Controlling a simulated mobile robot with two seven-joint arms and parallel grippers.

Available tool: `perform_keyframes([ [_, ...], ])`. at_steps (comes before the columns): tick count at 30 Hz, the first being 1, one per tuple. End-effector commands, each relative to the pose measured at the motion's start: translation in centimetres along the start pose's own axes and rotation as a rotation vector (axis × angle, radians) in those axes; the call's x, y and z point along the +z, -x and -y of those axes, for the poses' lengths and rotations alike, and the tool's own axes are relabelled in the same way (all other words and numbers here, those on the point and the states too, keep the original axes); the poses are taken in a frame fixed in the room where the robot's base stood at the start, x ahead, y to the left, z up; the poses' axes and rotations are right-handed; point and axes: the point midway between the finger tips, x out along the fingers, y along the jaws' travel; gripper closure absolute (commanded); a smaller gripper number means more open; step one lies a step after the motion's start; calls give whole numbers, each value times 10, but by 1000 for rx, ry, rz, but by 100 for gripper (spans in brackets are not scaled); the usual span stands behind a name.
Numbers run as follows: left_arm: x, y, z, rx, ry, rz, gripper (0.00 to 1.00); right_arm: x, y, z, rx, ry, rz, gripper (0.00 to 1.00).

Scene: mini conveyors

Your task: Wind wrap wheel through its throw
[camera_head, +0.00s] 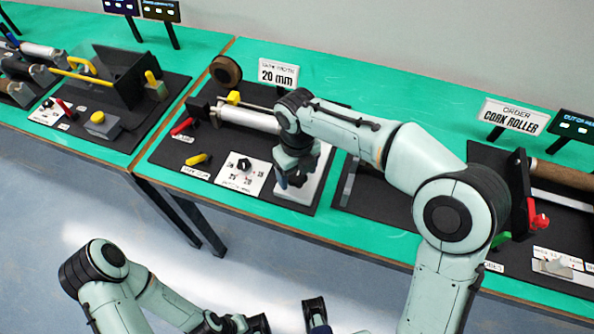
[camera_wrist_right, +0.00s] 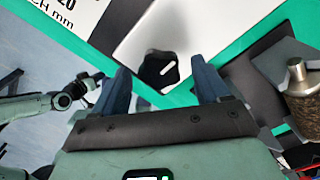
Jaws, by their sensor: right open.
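A white plate (camera_head: 312,186) lies on the black mat of the middle station in the head view, under my right gripper (camera_head: 292,180). In the right wrist view, a black knob with a white pointer mark (camera_wrist_right: 158,70) sits on that plate (camera_wrist_right: 205,22). I take this knob for the wrap wheel. My right gripper's fingers (camera_wrist_right: 160,67) are open, one on each side of the knob; I cannot tell contact. In the head view the gripper hides the knob. My left gripper (camera_head: 288,318) is low at the bottom edge, partly cut off, away from the bench.
A smaller dial plate (camera_head: 243,166) lies left of the right gripper. A yellow handle (camera_head: 197,160), red handle (camera_head: 182,126) and metal roller (camera_head: 248,117) are close by. A "20 mm" sign (camera_head: 278,73) stands behind. Another station with a red handle (camera_head: 537,218) is at right.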

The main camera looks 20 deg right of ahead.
Motion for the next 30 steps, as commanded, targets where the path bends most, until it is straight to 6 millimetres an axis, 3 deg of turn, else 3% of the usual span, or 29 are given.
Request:
perform_keyframes([
  [4, 0, 0, 0, 0, 0, 0, 100, 0, 0, 0, 0, 0, 0, 25],
  [9, 0, 0, 0, 0, 0, 0, 100, 0, 0, 0, 0, 0, -1, 80],
  [20, 1, 3, -1, -1, 0, 3, 100, 0, 1, 0, 0, -38, -1, 81],
  [30, 1, 20, -7, 0, -1, 0, 100, 0, 3, 0, 0, -260, -3, 81],
])
